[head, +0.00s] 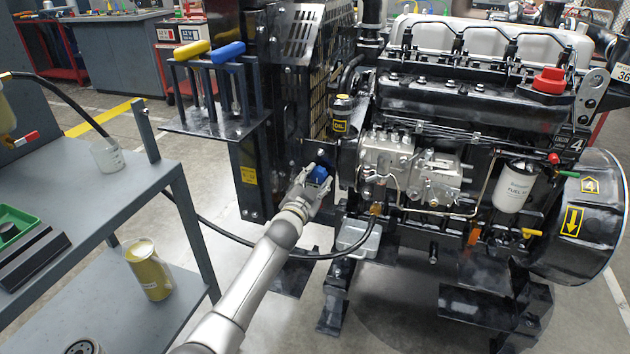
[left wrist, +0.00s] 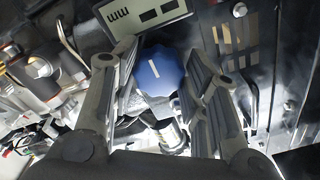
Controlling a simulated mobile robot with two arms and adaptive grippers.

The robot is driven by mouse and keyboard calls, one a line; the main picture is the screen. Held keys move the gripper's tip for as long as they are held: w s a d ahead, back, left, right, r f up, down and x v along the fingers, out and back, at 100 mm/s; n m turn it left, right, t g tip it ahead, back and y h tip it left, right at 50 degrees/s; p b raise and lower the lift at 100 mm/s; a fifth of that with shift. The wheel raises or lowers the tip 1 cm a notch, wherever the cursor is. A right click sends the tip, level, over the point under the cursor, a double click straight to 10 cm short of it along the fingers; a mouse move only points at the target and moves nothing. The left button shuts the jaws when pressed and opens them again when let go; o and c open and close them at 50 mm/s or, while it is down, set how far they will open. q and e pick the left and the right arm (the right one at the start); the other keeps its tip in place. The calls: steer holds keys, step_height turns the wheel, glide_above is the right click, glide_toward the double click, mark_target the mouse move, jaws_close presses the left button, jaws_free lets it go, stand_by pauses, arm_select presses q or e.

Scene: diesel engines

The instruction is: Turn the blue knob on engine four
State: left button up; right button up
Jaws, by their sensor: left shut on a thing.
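The blue knob (head: 319,174) sits low on the dark frame at the left end of the black engine (head: 470,100), which carries a "4" label. My left gripper (head: 318,186) reaches the knob from below and in front. In the left wrist view the blue knob (left wrist: 158,72) has a white mark line, tilted a little from upright. The two fingers of my left gripper (left wrist: 160,85) stand on either side of the knob and are shut on it. The back of the knob is hidden. My right gripper is not in view.
A black hose (head: 345,245) runs near my left arm. Yellow and blue handles (head: 228,52) rise on a stand. A white filter (head: 514,187) hangs at the right.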

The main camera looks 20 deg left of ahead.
arm_select(q)
steer(key=o, duration=1)
steer(key=s, duration=1.2)
steer(key=shift+a, duration=0.2)
steer(key=shift+f, duration=0.15)
